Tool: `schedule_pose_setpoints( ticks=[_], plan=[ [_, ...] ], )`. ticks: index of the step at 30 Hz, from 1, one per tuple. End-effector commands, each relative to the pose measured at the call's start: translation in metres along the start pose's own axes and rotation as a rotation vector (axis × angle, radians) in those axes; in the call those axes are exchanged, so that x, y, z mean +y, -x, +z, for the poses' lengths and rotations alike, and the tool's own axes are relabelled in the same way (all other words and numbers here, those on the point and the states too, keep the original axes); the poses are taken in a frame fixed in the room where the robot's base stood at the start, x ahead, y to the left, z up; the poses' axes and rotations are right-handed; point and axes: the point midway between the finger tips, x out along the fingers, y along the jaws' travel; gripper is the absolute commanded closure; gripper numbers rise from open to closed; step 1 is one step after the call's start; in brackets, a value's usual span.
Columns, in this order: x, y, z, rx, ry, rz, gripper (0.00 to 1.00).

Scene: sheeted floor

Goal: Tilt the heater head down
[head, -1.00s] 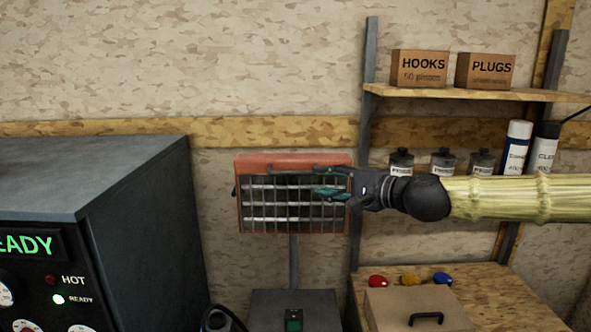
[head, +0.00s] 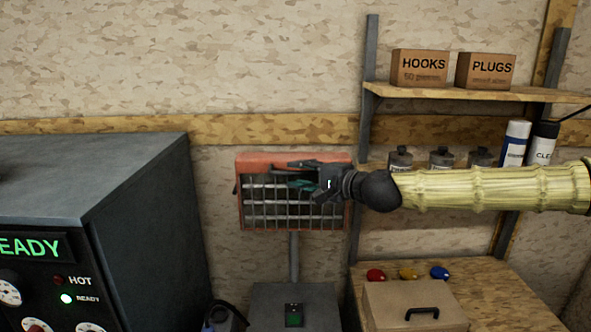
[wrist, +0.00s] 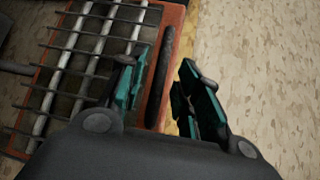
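The heater head (head: 262,161) is a red-orange box with a wire grille over pale bars, facing me on a grey post (head: 294,257). A dark handle bar (wrist: 160,78) runs along its red edge in the wrist view. My gripper (head: 294,174) reaches in from the right, in front of the head's upper right part, and covers some of the grille. It also shows in the wrist view (wrist: 162,88), with its teal-padded fingers apart. The bar appears between them there, with gaps on both sides. I cannot tell how deep it sits between the fingers.
The heater's grey base (head: 265,300) carries a green-lit switch (head: 293,315). A large dark machine (head: 130,210) stands at left. At right are a shelf (head: 460,93) with boxes, several cans and bottles, and a wooden bench (head: 500,290) with coloured buttons and a lidded box.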

Motion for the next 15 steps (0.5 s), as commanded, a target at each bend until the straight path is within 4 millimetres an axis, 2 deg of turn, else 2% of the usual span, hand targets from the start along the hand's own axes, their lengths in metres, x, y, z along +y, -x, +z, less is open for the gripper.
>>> schedule_pose_setpoints(
  ticks=[6,15],
  plan=[
    [-0.002,-0.016,0.000,0.000,0.001,0.000,0.66],
    [0.000,-0.021,0.000,0.000,0.001,-0.001,0.66]
  ],
)
